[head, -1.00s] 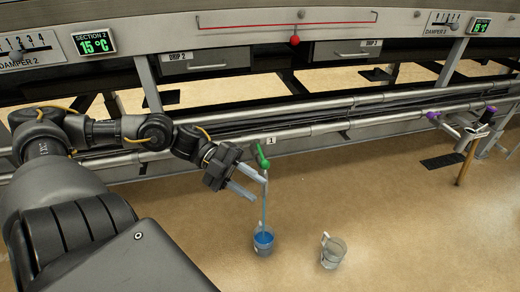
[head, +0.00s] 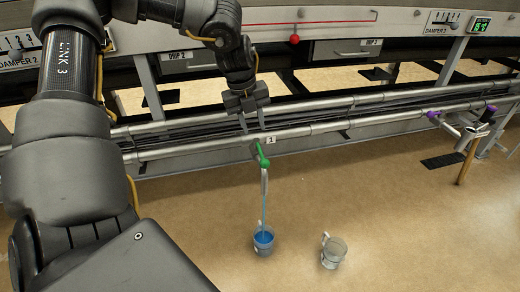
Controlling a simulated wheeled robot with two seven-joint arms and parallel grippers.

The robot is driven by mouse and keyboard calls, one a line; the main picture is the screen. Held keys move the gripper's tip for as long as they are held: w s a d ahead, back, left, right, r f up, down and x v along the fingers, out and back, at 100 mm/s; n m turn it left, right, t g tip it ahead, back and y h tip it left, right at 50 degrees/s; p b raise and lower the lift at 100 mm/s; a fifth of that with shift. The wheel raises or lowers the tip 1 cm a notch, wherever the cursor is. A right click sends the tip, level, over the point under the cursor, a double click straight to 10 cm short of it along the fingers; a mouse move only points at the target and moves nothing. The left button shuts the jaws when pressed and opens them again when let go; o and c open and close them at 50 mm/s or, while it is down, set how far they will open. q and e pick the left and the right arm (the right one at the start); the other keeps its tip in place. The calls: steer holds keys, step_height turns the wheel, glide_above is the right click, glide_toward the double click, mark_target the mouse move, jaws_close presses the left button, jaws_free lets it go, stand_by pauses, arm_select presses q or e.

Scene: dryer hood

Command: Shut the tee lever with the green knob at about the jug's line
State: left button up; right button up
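The tee lever with the green knob (head: 262,155) sits on a short tee outlet (head: 264,180) below the lower pipe, by the tag marked 1. A thin blue stream falls from the outlet into a clear jug (head: 263,241) on the floor, which holds blue liquid. The jug's line is too small to make out. My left gripper (head: 253,128) is just above the green lever, pointing down. Its two fingers are apart with nothing visible between them, and they appear clear of the lever. My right gripper is not in view.
A second clear jug (head: 333,252) stands on the floor to the right. Long pipes (head: 350,115) run across behind the lever. Purple-knobbed fittings (head: 433,116) and a wooden handle (head: 466,163) are at the right. A red ball knob (head: 294,39) hangs above. The floor in front is open.

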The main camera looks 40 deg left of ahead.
mark_target(260, 153)
arm_select(q)
steer(key=f+b, duration=0.1)
steer(key=f, duration=0.2)
steer(key=w+f+b, duration=0.1)
steer(key=f, duration=0.2)
steer(key=d+f+b, duration=0.1)
steer(key=f, duration=0.2)
steer(key=shift+w+f, duration=0.15)
steer(key=shift+w, duration=0.1)
jaws_close()
